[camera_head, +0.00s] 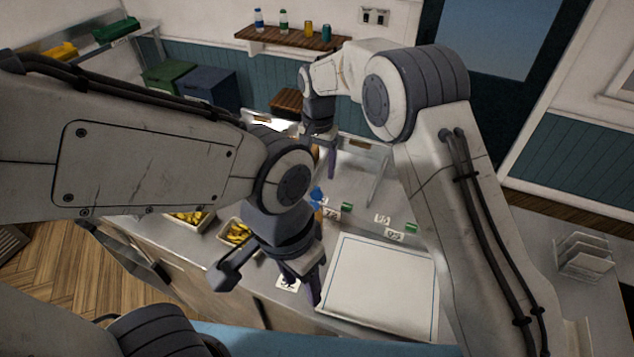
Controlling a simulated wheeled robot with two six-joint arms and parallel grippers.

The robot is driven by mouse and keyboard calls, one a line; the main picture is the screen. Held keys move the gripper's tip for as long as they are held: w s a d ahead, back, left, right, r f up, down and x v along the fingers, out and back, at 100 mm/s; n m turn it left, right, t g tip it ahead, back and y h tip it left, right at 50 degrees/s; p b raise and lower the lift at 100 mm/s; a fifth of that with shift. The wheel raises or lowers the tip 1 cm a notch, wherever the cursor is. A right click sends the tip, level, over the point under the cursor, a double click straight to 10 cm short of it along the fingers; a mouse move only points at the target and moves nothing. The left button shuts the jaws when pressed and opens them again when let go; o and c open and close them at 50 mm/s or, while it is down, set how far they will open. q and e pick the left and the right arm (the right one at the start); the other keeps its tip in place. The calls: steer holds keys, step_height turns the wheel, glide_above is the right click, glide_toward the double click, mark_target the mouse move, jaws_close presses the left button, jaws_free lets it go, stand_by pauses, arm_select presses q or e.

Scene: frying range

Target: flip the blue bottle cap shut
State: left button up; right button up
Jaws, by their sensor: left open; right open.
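A small blue cap (317,192) shows at the middle of the counter, just right of my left wrist. The bottle under it is mostly hidden by my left arm, and I cannot tell the cap's angle. My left gripper (268,284) is the lower one. It is open and empty, pointing down over the counter's front edge, nearer to me than the blue cap. My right gripper (319,160) points down behind the cap, apart from it in the picture. It is open, with one finger clear and the other partly hidden.
A white board (382,285) with a dark outline lies on the counter at right. Trays of yellow food (238,233) stand at left. Small number cards (394,236) and green blocks (411,228) lie behind the board. A wall shelf (290,40) holds bottles.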

mark_target(318, 189)
step_height(318, 189, down, 7)
steer(key=p, duration=0.3)
steer(key=shift+p, duration=0.3)
steer(key=shift+f, duration=0.7)
